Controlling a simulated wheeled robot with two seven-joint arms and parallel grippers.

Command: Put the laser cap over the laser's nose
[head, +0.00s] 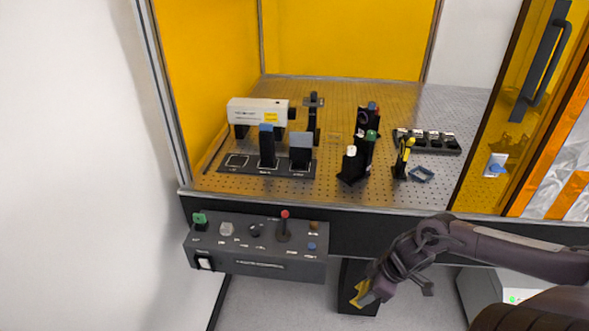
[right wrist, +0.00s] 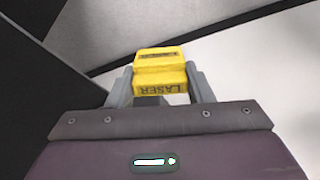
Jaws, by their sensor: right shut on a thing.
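The laser is a white box (head: 258,111) with a yellow label, raised on black mounts at the left of the perforated bench. Its dark nose (head: 292,113) is at its right end. My right gripper (head: 367,287) hangs low in front of the bench, below its front edge. It is shut on the laser cap (right wrist: 160,72), a yellow block marked LASER, held between both fingers. The cap also shows as a yellow patch in the head view (head: 360,294). The cap is well below and apart from the laser. My left gripper is not in view.
A grey control box (head: 257,250) with knobs and a red-topped lever juts out at the bench front. Dark upright mounts (head: 301,150) stand in front of the laser; several optics posts (head: 357,160) stand mid-bench. Yellow panels (head: 345,38) enclose the back and left. The front is open.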

